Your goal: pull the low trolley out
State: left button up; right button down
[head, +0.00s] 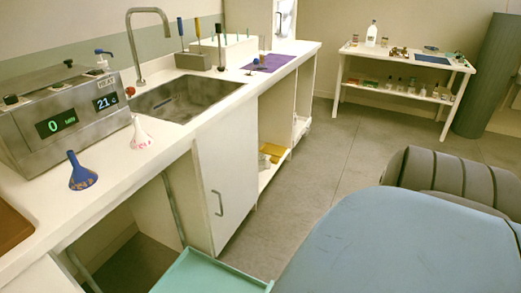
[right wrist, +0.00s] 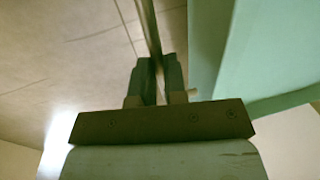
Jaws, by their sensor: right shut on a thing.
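The low trolley shows as a mint-green tray top (head: 205,274) at the bottom edge of the head view, in front of the open bay under the counter. Most of it is outside that view. In the right wrist view its green surface (right wrist: 245,55) fills the upper right. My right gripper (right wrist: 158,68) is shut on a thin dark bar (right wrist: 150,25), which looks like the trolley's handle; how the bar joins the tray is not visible. My left gripper is not in view.
The white counter (head: 190,143) holds a sink (head: 190,96), a metal heating unit (head: 70,112) and funnels. A cabinet door (head: 228,180) closes the space beside the bay. Grey floor (head: 320,160) is clear towards the back table (head: 408,58). A large blue-grey shape hides the lower right.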

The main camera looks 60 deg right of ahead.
jog(key=c, duration=1.2)
grip_release()
jog(key=shift+o, duration=0.2)
jog(key=shift+r, duration=0.25)
pick_arm(q)
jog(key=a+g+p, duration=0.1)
jog(key=p, duration=0.3)
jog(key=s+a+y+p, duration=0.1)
jog(key=p, duration=0.4)
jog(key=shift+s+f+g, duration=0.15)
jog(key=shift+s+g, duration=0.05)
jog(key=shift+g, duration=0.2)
pick_arm(e)
notch_tip(320, 180, up, 13)
jog(key=s, duration=0.2)
jog(key=shift+s+d, duration=0.15)
jog(key=shift+s, duration=0.15)
